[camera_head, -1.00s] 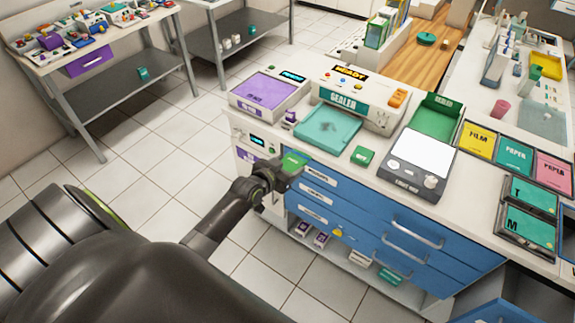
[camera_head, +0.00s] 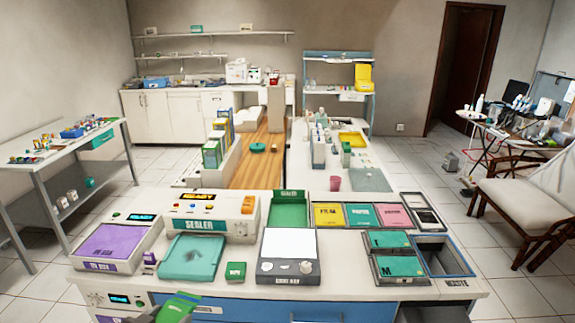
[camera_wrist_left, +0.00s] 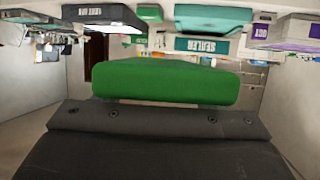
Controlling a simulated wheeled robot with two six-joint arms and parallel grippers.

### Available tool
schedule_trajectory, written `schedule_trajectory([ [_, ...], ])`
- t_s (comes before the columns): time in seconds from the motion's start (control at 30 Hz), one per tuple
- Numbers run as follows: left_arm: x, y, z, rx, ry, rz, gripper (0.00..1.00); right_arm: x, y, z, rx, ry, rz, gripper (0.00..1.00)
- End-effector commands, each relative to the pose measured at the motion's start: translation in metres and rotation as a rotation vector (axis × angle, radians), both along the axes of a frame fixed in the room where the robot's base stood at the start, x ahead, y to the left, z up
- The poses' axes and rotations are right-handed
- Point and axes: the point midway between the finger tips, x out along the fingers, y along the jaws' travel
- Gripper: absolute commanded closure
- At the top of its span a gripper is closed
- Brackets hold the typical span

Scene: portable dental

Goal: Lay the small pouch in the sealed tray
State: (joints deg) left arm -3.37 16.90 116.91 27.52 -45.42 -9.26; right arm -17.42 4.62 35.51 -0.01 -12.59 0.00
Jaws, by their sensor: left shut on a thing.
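A small green pouch (camera_head: 180,305) shows at the bottom edge of the head view, in front of the counter. My left gripper (camera_head: 158,315) is shut on it, mostly cut off by the frame. In the left wrist view the pouch (camera_wrist_left: 165,82) stands out past the dark gripper (camera_wrist_left: 160,125). The sealed tray (camera_head: 289,212), a green open tray with a raised back label, is on the counter behind the white-topped device, to the right of and beyond the pouch. A second small green packet (camera_head: 235,271) lies on the counter. My right gripper is not in view.
The sealer (camera_head: 208,215) with its teal pad (camera_head: 190,258) and a purple-topped box (camera_head: 108,245) stand left of the tray. A white-topped device (camera_head: 289,248) stands in front of the tray. Film and paper bins (camera_head: 362,216) and a blue-rimmed waste opening (camera_head: 442,256) are to the right.

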Motion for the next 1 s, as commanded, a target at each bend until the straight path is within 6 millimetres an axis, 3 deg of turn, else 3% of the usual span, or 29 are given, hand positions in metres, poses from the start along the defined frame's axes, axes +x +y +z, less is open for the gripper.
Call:
schedule_trajectory([
  [0.23, -0.053, -0.038, 0.04, 0.001, -0.004, -0.138, 0.6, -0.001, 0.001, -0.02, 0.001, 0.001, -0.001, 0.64],
  [0.5, -0.096, -0.061, 0.063, 0.0, -0.001, -0.234, 0.6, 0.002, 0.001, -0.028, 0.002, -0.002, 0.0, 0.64],
  [0.87, -0.103, -0.065, 0.067, -0.001, 0.001, -0.248, 0.6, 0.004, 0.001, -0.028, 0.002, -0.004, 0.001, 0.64],
  [1.0, -0.107, -0.065, 0.048, -0.008, 0.01, -0.25, 0.6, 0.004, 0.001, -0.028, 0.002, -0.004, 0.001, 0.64],
])
